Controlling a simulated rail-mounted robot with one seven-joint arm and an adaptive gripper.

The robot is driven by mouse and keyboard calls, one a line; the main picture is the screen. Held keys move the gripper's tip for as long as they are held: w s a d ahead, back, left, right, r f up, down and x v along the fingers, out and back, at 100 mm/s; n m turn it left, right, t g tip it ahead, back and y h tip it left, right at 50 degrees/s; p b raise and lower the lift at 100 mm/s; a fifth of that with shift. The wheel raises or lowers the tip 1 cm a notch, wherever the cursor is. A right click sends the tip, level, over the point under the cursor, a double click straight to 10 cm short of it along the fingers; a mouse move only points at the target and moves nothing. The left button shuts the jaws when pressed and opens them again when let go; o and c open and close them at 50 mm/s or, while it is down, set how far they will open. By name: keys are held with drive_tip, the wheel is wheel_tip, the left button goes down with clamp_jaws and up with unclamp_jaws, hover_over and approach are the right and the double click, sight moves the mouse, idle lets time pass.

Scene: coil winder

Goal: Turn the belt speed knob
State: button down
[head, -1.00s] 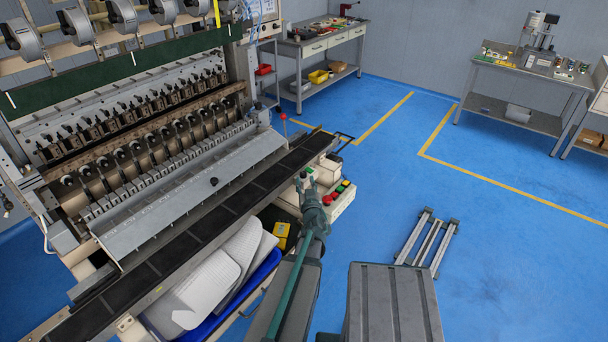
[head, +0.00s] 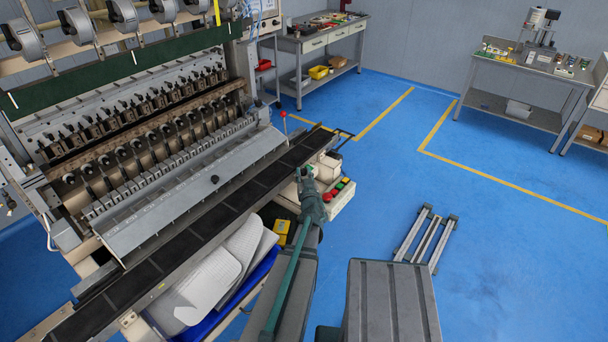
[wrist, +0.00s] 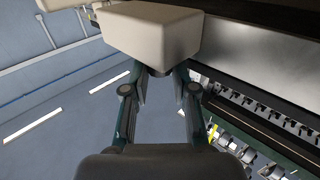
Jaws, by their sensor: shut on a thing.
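The belt speed knob (wrist: 158,71) is a small dark knob on the face of a beige control box (wrist: 150,30), seen in the wrist view between my fingertips. My gripper (wrist: 160,76) is shut on the knob, with one finger on each side of it. In the head view my gripper (head: 304,173) is at the machine's front side, beside the conveyor belt (head: 215,225). My fingers and wrist hide the knob there.
A blue bin (head: 262,268) with white sheets stands below the belt. A yellow box (head: 281,227) is under the belt. A metal frame (head: 427,238) lies on the open blue floor.

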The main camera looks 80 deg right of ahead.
drive_tip(key=shift+f+g+b, duration=0.15)
drive_tip(key=shift+g+b, duration=0.15)
drive_tip(key=shift+b, duration=0.85)
drive_tip(key=shift+w+m+g+b, duration=0.1)
drive_tip(key=shift+m+g+b, duration=0.25)
drive_tip(key=shift+b, duration=0.85)
drive_tip(key=d+m+g+b, duration=0.1)
drive_tip(key=b, duration=0.7)
drive_tip(key=shift+g+h, duration=0.35)
drive_tip(key=shift+h, duration=0.05)
drive_tip(key=m+g+b, duration=0.1)
drive_tip(key=b, duration=1.3)
drive_tip(key=f+g+b, duration=0.1)
drive_tip(key=b, duration=0.7)
drive_tip(key=shift+w+a+m+g, duration=0.15)
drive_tip(key=shift+w+m+g, duration=0.05)
drive_tip(key=shift+m+g, duration=0.15)
drive_tip(key=g+b, duration=0.1)
drive_tip(key=b, duration=0.8)
drive_tip(key=shift+w+a+r+m, duration=0.1)
drive_tip(key=shift+w+a+m, duration=0.1)
drive_tip(key=shift+m, duration=0.2)
drive_tip(key=shift+a+r+b, duration=0.15)
drive_tip(key=shift+b, duration=0.7)
drive_tip(key=shift+r+g, duration=0.25)
